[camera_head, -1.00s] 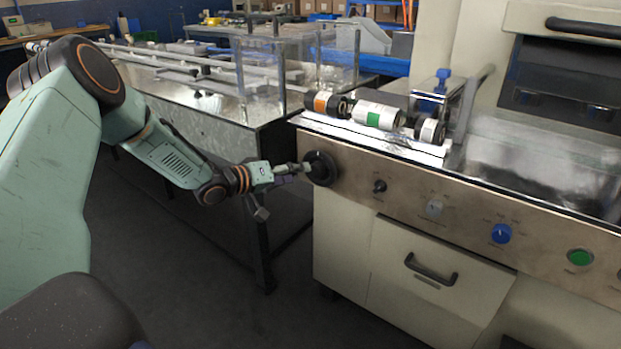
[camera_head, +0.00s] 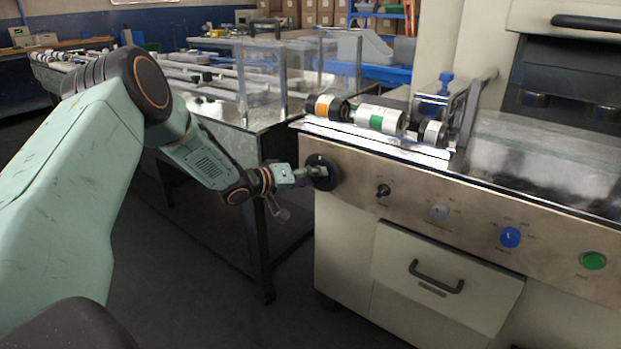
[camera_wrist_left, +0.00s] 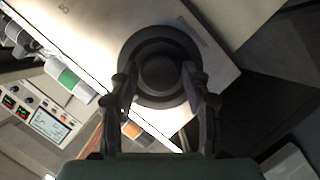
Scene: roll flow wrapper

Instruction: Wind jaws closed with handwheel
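The black round handwheel (camera_head: 321,173) sits at the left end of the machine's front panel. My left gripper (camera_head: 312,172) is at the wheel's face. In the left wrist view the handwheel (camera_wrist_left: 160,43) is straight ahead, with a round hub in its middle. The two fingers of my left gripper (camera_wrist_left: 160,92) are spread apart, one on each side of the hub and overlapping the wheel's lower part. I cannot tell whether they touch it. I cannot make out the jaws for certain. My right gripper is out of view.
The panel carries a small black knob (camera_head: 383,190), a grey knob (camera_head: 439,212), a blue knob (camera_head: 511,237) and a green button (camera_head: 593,261). Rolls with orange and green labels (camera_head: 378,119) lie on top. A metal table (camera_head: 225,125) stands close behind my left arm.

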